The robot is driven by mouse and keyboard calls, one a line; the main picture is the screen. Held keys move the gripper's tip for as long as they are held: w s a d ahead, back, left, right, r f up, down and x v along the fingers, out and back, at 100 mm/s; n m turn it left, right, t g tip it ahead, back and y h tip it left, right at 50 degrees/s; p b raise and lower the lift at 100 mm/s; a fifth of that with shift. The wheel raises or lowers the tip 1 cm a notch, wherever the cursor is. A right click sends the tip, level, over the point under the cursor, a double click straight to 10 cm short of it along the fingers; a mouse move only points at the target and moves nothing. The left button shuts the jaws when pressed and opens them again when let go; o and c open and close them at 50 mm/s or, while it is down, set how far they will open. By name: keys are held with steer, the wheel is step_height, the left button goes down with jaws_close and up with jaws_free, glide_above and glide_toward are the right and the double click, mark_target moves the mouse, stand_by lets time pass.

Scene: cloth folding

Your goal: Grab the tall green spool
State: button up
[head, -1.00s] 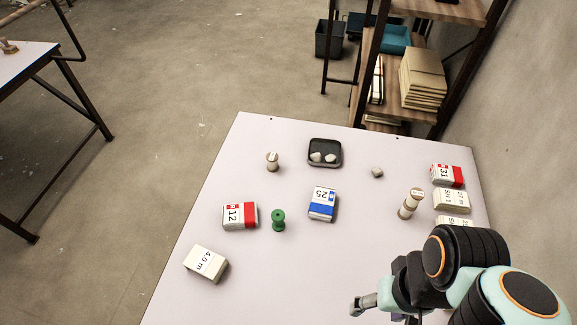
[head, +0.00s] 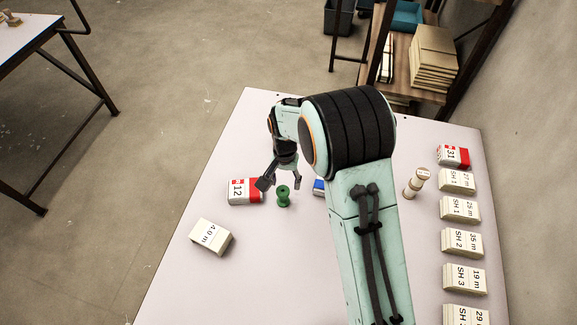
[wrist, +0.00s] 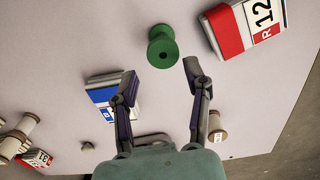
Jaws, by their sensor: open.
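The green spool (head: 283,196) stands on the white table, close to the right of the red and white box marked 12 (head: 243,191). My gripper (head: 281,183) hangs over the table just beyond the spool, with its fingers spread. In the wrist view the spool (wrist: 162,47) lies ahead of the fingertips, roughly in line with the gap between them. My gripper (wrist: 161,77) is open and empty there. A gap shows between each fingertip and the spool.
A blue and white box (wrist: 104,88) lies under one finger in the wrist view. Several labelled boxes (head: 462,243) line the right table edge. A white box marked 4.0 m (head: 210,237) lies at front left. My arm hides the table's middle.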

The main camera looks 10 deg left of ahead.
mark_target(283, 190)
steer(key=f, duration=0.7)
steer(key=shift+s+a, duration=0.2)
steer(key=shift+a, duration=0.05)
steer(key=shift+r, duration=0.1)
jaws_close()
